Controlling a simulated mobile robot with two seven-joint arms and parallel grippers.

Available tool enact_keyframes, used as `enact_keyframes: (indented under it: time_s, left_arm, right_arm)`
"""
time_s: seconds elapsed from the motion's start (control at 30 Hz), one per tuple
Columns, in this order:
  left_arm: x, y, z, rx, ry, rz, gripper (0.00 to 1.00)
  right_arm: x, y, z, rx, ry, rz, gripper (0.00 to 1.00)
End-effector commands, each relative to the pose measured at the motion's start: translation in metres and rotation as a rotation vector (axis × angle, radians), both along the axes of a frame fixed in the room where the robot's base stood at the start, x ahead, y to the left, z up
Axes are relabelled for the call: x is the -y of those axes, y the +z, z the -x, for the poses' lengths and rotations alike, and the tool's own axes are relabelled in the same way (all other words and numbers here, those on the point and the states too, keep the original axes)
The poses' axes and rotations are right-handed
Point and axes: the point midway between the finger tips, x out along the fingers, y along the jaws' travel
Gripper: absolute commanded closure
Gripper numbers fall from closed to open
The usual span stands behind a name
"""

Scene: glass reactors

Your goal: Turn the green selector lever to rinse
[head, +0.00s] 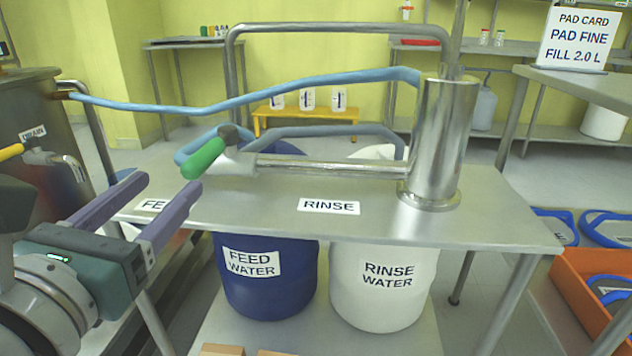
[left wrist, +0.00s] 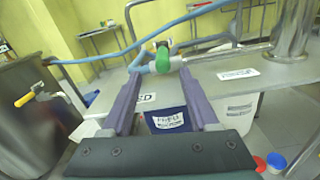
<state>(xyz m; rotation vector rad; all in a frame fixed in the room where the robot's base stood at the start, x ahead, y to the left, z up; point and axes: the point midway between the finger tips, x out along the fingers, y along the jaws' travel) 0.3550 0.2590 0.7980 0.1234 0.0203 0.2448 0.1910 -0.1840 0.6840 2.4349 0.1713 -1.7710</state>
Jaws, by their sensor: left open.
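The green selector lever (head: 204,158) sits on a valve at the left end of a horizontal steel pipe above the steel table (head: 400,222). Its green grip points forward and left, on the side of the partly hidden FEED label (head: 152,205). The RINSE label (head: 329,206) lies further right on the tabletop. My left gripper (head: 168,186) is open and empty, just left of and below the lever, apart from it in the head view. In the left wrist view the lever (left wrist: 162,60) shows between and beyond the fingertips. My right gripper is not in view.
A steel column (head: 440,140) stands on the table's right side. Blue hoses (head: 250,92) run above and behind the lever. A blue feed water drum (head: 268,290) and a white rinse water drum (head: 384,300) stand below. A steel tank (head: 45,120) is at left.

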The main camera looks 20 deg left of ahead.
Motion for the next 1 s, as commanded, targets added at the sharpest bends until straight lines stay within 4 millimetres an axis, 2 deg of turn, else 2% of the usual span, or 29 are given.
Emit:
enact_keyframes:
  time_s: [0.03, 0.17, 0.5, 0.7, 1.0]
  left_arm:
    - [0.001, -0.008, -0.001, -0.001, -0.009, -0.019, 0.39]
    - [0.000, -0.006, -0.008, -0.001, -0.013, -0.038, 0.39]
    - [-0.013, -0.005, -0.065, 0.002, -0.011, -0.033, 0.39]
    - [-0.019, -0.006, -0.090, 0.000, -0.011, -0.033, 0.39]
    - [-0.021, -0.005, -0.098, -0.002, -0.012, -0.030, 0.39]
  right_arm:
    - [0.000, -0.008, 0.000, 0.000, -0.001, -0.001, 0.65]
    - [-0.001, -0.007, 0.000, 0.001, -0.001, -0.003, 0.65]
    - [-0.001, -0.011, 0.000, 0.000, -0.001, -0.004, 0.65]
    - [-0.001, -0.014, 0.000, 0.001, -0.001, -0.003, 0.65]
    - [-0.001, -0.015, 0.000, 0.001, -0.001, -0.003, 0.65]
